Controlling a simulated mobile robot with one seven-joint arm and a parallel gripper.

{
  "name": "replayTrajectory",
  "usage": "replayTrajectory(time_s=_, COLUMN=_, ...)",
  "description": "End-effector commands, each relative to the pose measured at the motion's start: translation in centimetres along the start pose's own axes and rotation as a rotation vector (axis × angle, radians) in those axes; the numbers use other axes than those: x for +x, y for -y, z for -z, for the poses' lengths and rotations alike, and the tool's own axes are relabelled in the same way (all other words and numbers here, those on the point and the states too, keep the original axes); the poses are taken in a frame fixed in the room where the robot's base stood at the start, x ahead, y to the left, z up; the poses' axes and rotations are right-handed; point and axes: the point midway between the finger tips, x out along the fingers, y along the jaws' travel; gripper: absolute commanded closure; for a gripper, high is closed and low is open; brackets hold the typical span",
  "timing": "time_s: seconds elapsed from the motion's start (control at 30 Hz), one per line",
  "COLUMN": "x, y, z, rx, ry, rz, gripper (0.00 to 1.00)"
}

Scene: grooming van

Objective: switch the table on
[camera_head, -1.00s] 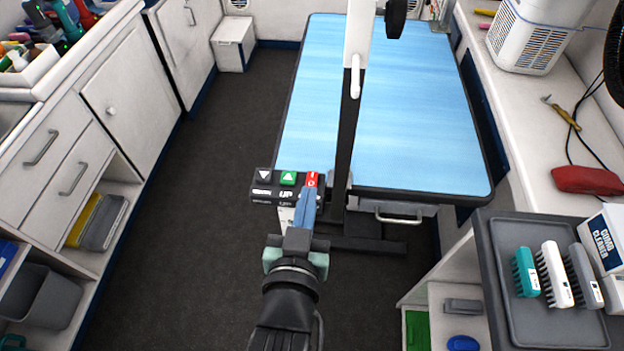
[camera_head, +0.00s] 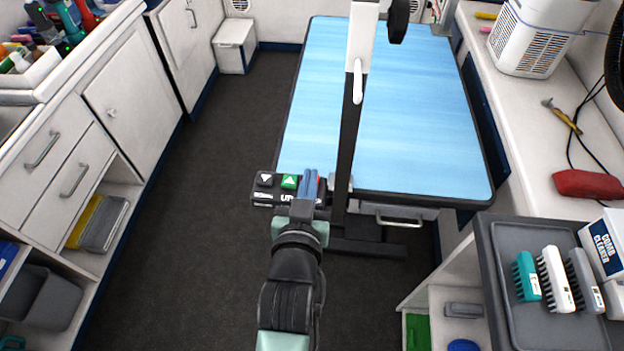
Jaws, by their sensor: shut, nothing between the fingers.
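The blue-topped grooming table (camera_head: 410,120) stands in the middle, with a dark rim and a post rising at its near edge. A black control box (camera_head: 263,196) is fixed at its near left corner. The box shows a grey down arrow, a green up button (camera_head: 289,181) and a sliver of a red switch (camera_head: 319,184). My gripper (camera_head: 310,176) is shut and empty, with its blue fingers over the right part of the box. The fingers hide most of the red switch; I cannot tell whether they touch it.
A counter with a red pouch (camera_head: 587,184) and a white dryer (camera_head: 533,40) runs along the right. A grey tray (camera_head: 510,315) with several brushes stands near right. Cabinets (camera_head: 135,95) line the left. The dark floor (camera_head: 190,240) between is clear.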

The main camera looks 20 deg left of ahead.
Motion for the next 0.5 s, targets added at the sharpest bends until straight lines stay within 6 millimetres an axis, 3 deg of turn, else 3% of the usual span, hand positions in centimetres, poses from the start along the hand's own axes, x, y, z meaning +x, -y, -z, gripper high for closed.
replayTrajectory(time_s=0.17, x=3.3, y=-0.1, z=0.2, rx=-0.002, ry=-0.003, rz=-0.001, gripper=1.00)
replayTrajectory(time_s=0.3, x=3.7, y=-0.1, z=-2.3, rx=-0.001, ry=0.002, rz=-0.002, gripper=1.00)
replayTrajectory(time_s=0.5, x=4.0, y=-0.1, z=-3.7, rx=-0.001, ry=0.000, rz=-0.002, gripper=1.00)
